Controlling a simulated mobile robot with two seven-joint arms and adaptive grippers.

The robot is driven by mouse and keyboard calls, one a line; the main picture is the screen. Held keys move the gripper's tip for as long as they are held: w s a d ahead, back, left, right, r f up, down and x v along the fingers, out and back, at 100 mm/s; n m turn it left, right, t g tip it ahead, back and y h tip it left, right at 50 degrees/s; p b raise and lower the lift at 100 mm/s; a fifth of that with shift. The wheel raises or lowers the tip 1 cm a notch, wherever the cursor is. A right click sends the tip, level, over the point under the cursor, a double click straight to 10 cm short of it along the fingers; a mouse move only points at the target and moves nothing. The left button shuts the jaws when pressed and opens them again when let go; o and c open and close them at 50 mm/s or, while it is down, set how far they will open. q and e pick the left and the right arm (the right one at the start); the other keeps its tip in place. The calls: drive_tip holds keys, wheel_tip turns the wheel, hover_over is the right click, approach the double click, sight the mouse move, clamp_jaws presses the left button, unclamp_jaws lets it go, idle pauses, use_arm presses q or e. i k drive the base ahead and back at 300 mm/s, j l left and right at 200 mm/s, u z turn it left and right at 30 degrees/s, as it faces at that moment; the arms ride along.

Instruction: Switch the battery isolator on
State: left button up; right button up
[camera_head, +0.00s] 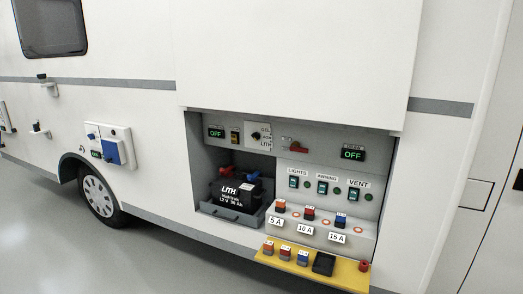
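The battery isolator appears to be the red handle (295,149) on the grey panel (320,153) at the top of the open service locker. The handle lies roughly level, and its label is too small to read. To its right a display (353,153) shows OFF in green. A second display (216,133) at the panel's left end also reads OFF. Below the panel's left part stands a black battery (236,192) marked LITH, with red and blue parts on top. Neither of my grippers is in view.
Rocker switches marked LIGHTS (293,182), AWNING (322,187) and VENT (353,194) sit below the panel. A fuse block (309,217) and a yellow shelf (340,277) with several small parts jut out below. The floor in front is clear.

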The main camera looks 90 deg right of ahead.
sight(294, 148)
drive_tip(key=z, duration=3.05)
drive_tip(key=i+j+z, duration=0.1)
drive_tip(key=i+z, duration=0.25)
drive_tip(key=i, duration=0.25)
drive_tip(key=i+j+z, duration=0.4)
drive_tip(key=i, duration=0.15)
drive_tip(key=i+j+z, duration=0.35)
drive_tip(key=i, duration=0.15)
